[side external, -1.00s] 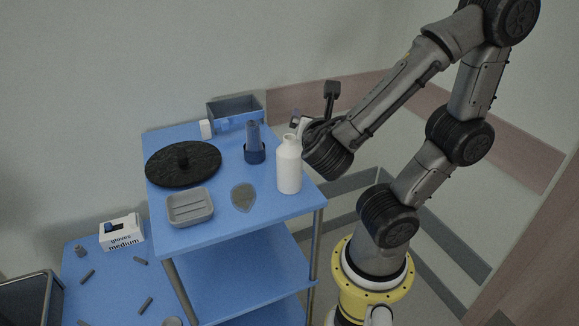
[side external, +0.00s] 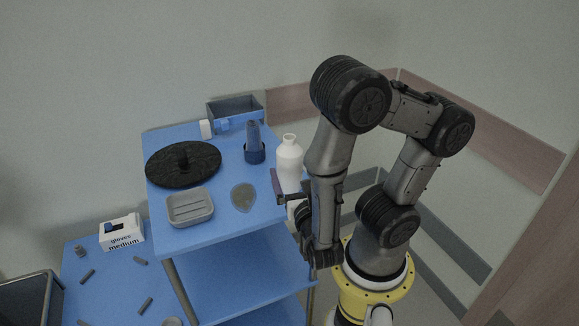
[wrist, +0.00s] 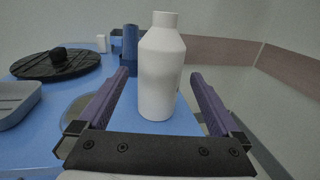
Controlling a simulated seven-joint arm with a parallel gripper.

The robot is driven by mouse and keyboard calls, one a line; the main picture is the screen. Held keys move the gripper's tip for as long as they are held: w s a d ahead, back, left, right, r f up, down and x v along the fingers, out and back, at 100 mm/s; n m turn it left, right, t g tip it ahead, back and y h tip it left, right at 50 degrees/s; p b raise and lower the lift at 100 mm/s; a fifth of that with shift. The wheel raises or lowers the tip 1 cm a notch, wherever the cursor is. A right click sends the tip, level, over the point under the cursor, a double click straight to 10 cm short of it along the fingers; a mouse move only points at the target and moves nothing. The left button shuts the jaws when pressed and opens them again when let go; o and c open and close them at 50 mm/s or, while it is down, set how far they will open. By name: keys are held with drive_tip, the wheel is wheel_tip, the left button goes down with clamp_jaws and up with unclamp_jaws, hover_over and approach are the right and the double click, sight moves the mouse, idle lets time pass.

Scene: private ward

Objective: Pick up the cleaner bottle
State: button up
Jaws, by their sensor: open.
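The cleaner bottle appears to be the plain white bottle (side external: 289,163) with a narrow neck, upright near the right edge of the blue cart top. In the wrist view the white bottle (wrist: 161,70) stands ahead of my gripper, centred between its two purple fingers. My gripper (wrist: 161,88) is open, with one finger to each side of the bottle's lower body, and nothing is held. In the side view my gripper (side external: 281,190) is low at the cart's right edge, beside the bottle, and partly hidden by my arm. I cannot tell whether the fingers reach around the bottle.
A gloves box (side external: 122,234) sits on a lower surface.

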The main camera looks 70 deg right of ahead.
drive_tip(key=shift+w+d+f, duration=0.1)
drive_tip(key=shift+d+f, duration=0.1)
drive_tip(key=shift+f, duration=0.05)
drive_tip(key=shift+x, duration=3.5)
drive_tip(key=c, duration=1.4)
drive_tip(key=shift+r, duration=0.15)
